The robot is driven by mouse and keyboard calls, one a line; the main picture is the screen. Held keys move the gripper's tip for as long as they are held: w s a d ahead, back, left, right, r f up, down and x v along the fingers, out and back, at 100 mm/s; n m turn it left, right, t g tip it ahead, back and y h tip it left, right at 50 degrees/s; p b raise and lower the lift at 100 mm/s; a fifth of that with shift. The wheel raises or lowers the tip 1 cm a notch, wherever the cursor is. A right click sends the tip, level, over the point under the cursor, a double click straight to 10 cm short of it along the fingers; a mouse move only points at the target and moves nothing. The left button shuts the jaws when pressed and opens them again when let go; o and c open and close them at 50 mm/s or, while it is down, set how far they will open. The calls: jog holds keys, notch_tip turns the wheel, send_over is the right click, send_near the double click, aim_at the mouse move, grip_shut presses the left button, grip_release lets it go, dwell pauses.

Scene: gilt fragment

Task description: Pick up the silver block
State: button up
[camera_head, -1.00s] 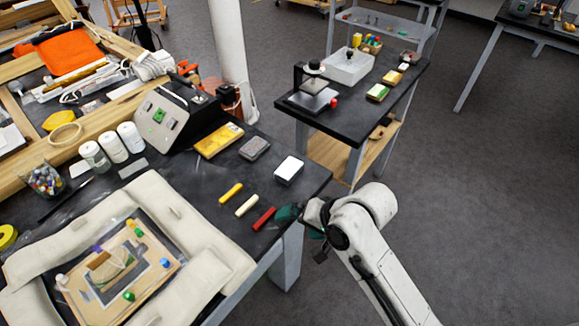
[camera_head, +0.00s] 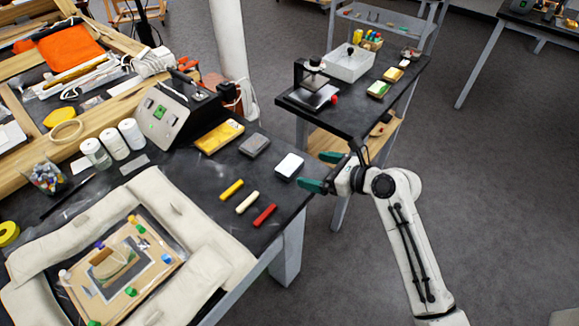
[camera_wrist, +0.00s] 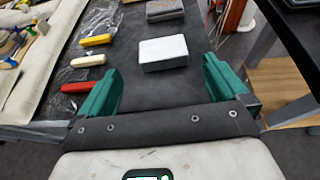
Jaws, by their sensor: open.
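A silver-grey block (camera_head: 254,145) lies flat on the black bench between a yellow block and a white-topped block. In the wrist view the grey block (camera_wrist: 165,10) is at the top edge, partly cut off. The white-topped block (camera_head: 289,166) is nearest the bench's right edge; in the wrist view this block (camera_wrist: 163,53) is centred between my fingers. My gripper (camera_head: 320,172) has green fingers, spread apart and empty. It is just off the bench's right edge, facing the white-topped block, with the grey block farther beyond. In the wrist view my gripper (camera_wrist: 160,66) touches neither block.
Yellow, cream and red sticks (camera_head: 248,202) lie in front of the blocks. The yellow block (camera_head: 219,137) and a dark control box (camera_head: 170,114) stand behind to the left. A second black table (camera_head: 350,117) is beyond my gripper. Sandbags surround a framed panel at lower left.

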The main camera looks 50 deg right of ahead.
aim_at(291, 165)
jog(key=x, duration=0.8)
jog(key=shift+w+d+f+p, duration=0.15)
jog(key=shift+f+p, duration=0.15)
jog(key=shift+f, duration=0.05)
jog(key=c, duration=1)
